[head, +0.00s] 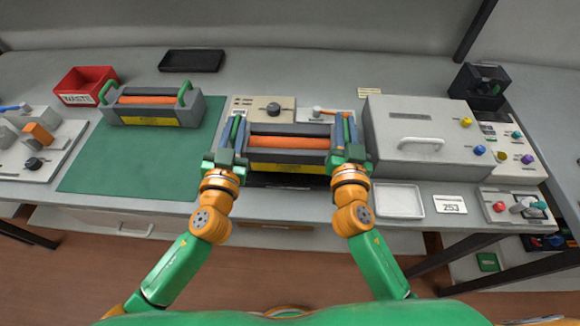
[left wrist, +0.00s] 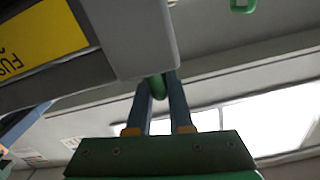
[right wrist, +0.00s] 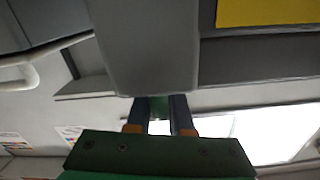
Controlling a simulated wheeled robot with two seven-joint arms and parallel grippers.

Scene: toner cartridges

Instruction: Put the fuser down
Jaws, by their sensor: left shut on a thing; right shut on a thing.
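A grey fuser with an orange roller (head: 273,142) and a yellow label is held level between my two grippers, in the middle of the head view. My left gripper (head: 236,133) is shut on its left green handle. My right gripper (head: 345,132) is shut on its right handle. The fuser's grey end and yellow label also show in the left wrist view (left wrist: 45,45) and in the right wrist view (right wrist: 145,50). A second, similar fuser (head: 150,108) with green handles rests on the green mat (head: 100,165). What lies directly under the held fuser is mostly hidden.
A red waste bin (head: 85,85) and a black tray (head: 191,61) stand at the back left. A grey box with a white handle (head: 420,125) stands close to the right of the held fuser. A shallow tray (head: 399,201) lies in front of it. The mat's front part is clear.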

